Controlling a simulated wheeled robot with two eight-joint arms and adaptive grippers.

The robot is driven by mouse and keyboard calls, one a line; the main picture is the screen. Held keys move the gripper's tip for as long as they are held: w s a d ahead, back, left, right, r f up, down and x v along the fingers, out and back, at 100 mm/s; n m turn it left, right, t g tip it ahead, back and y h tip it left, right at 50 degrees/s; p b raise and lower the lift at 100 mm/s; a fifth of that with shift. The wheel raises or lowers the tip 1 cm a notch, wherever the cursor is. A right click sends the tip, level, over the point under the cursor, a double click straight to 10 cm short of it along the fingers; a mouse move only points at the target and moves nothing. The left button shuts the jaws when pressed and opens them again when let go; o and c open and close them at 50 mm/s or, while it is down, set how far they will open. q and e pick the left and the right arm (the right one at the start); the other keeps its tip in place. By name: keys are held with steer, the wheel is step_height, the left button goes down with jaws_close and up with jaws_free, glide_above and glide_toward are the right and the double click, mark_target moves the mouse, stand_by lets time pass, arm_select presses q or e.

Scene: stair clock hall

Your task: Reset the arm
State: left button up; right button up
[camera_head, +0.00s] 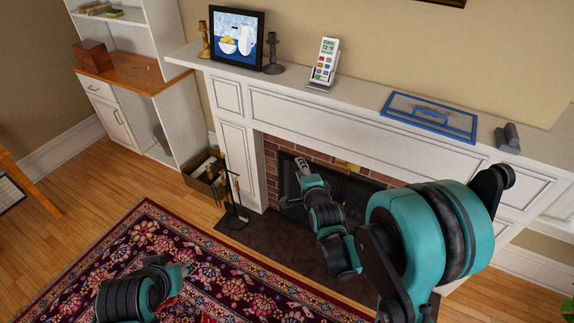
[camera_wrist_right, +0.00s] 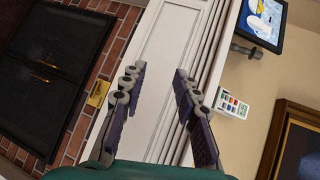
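My right arm reaches in from the right in the head view, its gripper (camera_head: 301,165) in front of the fireplace and below the mantel shelf. In the right wrist view the two fingers of this gripper (camera_wrist_right: 159,75) stand apart with nothing between them, with the white mantel front behind. My left gripper (camera_head: 188,268) is at the lower left of the head view, over the patterned rug. It is small and partly hidden by its own arm, so its finger state is unclear.
The white mantel shelf (camera_head: 357,101) holds a framed picture (camera_head: 236,37), candlesticks (camera_head: 273,54), a remote in a stand (camera_head: 325,62), a blue frame (camera_head: 430,118) and a dark grey object (camera_head: 507,138). A fire-tool stand (camera_head: 233,214) and a box (camera_head: 203,176) stand left of the hearth. The rug (camera_head: 230,286) is clear.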

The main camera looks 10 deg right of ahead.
steer(key=s+r+n+g, duration=0.2)
steer(key=s+n+g, duration=0.5)
steer(key=s+n, duration=1.1)
steer(key=s, duration=0.8)
steer(key=shift+s, duration=0.3)
